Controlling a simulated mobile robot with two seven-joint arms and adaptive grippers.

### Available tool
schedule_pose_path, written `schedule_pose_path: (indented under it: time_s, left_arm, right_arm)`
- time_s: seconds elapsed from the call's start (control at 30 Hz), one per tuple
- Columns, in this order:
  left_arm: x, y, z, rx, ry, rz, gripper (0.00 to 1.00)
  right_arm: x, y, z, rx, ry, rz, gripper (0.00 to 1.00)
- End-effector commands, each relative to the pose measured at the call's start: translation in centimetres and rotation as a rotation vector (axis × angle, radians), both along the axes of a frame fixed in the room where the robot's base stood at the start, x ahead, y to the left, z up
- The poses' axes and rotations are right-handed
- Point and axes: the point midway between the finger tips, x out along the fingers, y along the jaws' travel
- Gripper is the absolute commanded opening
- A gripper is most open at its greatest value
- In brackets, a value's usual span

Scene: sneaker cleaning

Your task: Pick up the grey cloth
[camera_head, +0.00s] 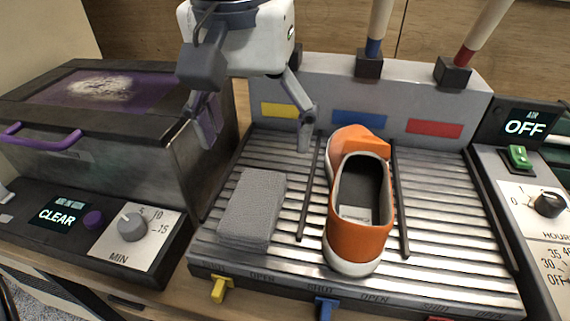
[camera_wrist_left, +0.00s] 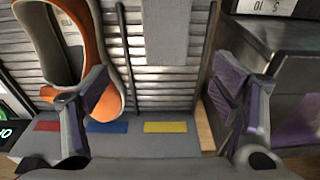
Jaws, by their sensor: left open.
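The grey cloth (camera_head: 252,207) looks like a thick rectangular block and lies on the left part of the ribbed metal rack (camera_head: 300,262). My left gripper (camera_head: 254,138) is open and empty. In the head view it hangs above the back of the rack, behind the cloth, with its fingers spread wide. In the left wrist view the cloth (camera_wrist_left: 180,32) lies at the top, past the open fingers of the gripper (camera_wrist_left: 168,100) and apart from them. My right gripper is not in view.
A box with a purple lid window (camera_head: 100,88) stands left. A dial panel with an OFF display (camera_head: 525,127) is on the right.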

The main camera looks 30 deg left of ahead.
Motion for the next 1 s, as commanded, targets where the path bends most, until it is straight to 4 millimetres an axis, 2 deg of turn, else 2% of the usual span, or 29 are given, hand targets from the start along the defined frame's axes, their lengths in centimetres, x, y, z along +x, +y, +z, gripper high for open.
schedule_pose_path:
  time_s: [0.23,0.43,0.6,0.7,0.9,0.97,1.0]
  left_arm:
    - [0.5,0.2,-5.0,0.001,0.005,-0.001,0.80]
    - [0.8,0.5,-7.7,0.001,0.003,0.000,0.80]
    - [0.9,0.9,-10.9,0.002,0.005,0.001,0.80]
    - [1.1,0.9,-11.8,0.000,0.001,0.002,0.80]
    - [1.1,0.9,-11.9,0.000,-0.001,0.001,0.80]
    - [1.1,0.9,-11.9,0.000,-0.001,0.002,0.69]
    - [1.1,0.9,-11.9,0.001,-0.001,0.002,0.60]
  right_arm:
    - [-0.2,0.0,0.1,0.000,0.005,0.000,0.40]
    - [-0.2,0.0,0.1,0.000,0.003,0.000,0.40]
    - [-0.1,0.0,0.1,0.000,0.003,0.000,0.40]
    - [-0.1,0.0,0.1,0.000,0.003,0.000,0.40]
    - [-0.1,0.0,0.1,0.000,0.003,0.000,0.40]
    - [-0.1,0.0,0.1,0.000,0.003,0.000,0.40]
    - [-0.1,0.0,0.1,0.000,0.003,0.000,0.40]
